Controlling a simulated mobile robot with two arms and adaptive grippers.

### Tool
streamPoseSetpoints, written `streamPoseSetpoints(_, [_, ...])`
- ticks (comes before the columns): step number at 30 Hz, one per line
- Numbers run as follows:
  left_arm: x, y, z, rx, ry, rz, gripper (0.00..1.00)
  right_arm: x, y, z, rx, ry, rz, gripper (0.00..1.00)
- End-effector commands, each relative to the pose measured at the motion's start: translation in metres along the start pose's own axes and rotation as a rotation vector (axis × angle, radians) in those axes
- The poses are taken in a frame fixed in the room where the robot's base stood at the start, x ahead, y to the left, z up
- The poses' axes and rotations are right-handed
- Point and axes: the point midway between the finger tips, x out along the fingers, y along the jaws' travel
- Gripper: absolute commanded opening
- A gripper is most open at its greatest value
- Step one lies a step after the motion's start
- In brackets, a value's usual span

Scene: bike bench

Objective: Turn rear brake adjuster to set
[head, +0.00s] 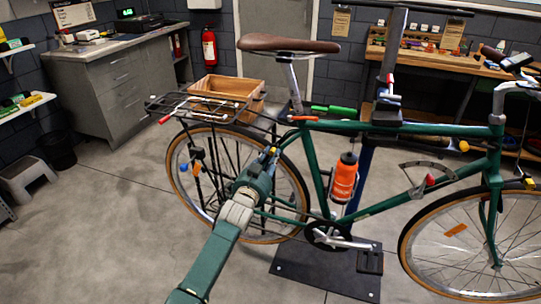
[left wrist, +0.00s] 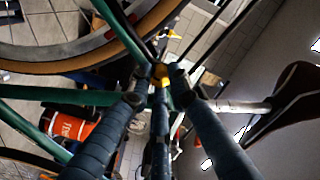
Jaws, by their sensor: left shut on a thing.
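The bike (head: 345,127) has a green frame and stands held in a repair stand. My left gripper (head: 270,153) reaches in from the lower front to the top of the rear wheel, near the seat stays. My right gripper is not in view.
The rear wheel (head: 172,163), rack (head: 190,106) and brown saddle (head: 287,44) surround the arm. An orange bottle (head: 344,180) sits on the frame.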

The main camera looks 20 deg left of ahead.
Motion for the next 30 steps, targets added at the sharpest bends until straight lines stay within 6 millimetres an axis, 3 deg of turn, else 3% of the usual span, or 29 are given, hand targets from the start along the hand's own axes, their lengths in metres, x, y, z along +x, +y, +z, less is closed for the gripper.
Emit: streamPoseSetpoints(30, [-0.001,0.002,0.001,-0.965,-0.003,0.001,0.0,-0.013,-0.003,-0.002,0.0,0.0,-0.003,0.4])
